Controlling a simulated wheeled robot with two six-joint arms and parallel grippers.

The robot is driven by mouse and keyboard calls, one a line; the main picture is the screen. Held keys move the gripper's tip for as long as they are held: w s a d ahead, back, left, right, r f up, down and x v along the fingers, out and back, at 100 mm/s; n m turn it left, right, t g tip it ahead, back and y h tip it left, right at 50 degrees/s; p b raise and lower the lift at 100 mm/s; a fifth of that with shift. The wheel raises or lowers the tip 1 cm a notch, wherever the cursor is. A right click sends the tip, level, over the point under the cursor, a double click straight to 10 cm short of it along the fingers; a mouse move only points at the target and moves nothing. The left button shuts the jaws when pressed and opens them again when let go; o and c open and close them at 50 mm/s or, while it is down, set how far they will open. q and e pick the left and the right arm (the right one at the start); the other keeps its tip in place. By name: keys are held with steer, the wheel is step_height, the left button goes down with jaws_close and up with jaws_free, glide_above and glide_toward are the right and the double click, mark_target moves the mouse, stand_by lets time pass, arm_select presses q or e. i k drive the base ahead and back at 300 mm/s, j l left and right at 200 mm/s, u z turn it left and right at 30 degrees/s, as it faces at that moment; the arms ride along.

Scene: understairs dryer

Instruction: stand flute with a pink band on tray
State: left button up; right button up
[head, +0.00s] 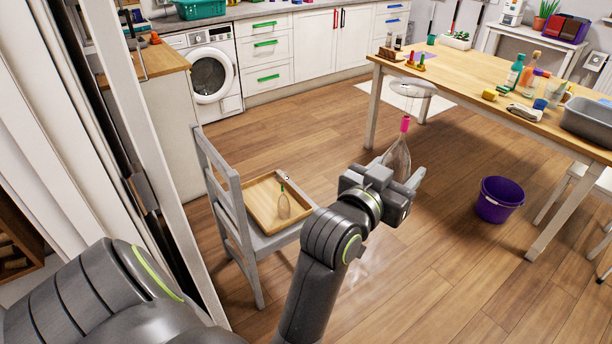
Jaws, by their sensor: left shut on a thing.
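The flute with a pink band (398,156) is clear glass, with the pink band on its narrow stem. It is held upside down and roughly upright, bowl low and a clear round foot on top. My left gripper (400,176) is shut on its bowl, over the floor between the chair and the table. The wooden tray (263,195) lies on the grey chair's seat, left of and below the gripper in the picture. Another flute with a green band (284,207) stands on the tray, also narrow end up. My right gripper is not in view.
The grey chair's (233,190) backrest rises along the tray's left side. A wooden table (465,85) with bottles and a grey tub stands at the right. A purple bucket (498,200) is on the floor. The tray has bare room around the green-banded flute.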

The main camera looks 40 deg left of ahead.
mark_target(261, 190)
steer(key=i, duration=0.75)
steer(key=i+l+u, duration=0.15)
steer(key=i, duration=0.55)
steer(key=i+u, duration=0.15)
steer(key=i, duration=0.65)
steer(key=i+l+u, duration=0.15)
steer(key=i, duration=0.6)
steer(key=i+j+u, duration=0.15)
steer(key=i+u, duration=1)
steer(key=i+l+u, duration=0.1)
steer(key=u, duration=0.3)
steer(key=i+u, duration=0.3)
steer(key=i, duration=0.5)
steer(key=i+u, duration=0.25)
steer(key=i, duration=0.5)
steer(key=i+u, duration=0.15)
steer(key=i, duration=0.6)
steer(key=i+l+u, duration=0.15)
steer(key=i, duration=0.55)
steer(key=i+u, duration=0.5)
steer(key=i+l+u, duration=0.2)
steer(key=u, duration=0.25)
steer(key=i+u, duration=0.1)
steer(key=u, duration=2.4)
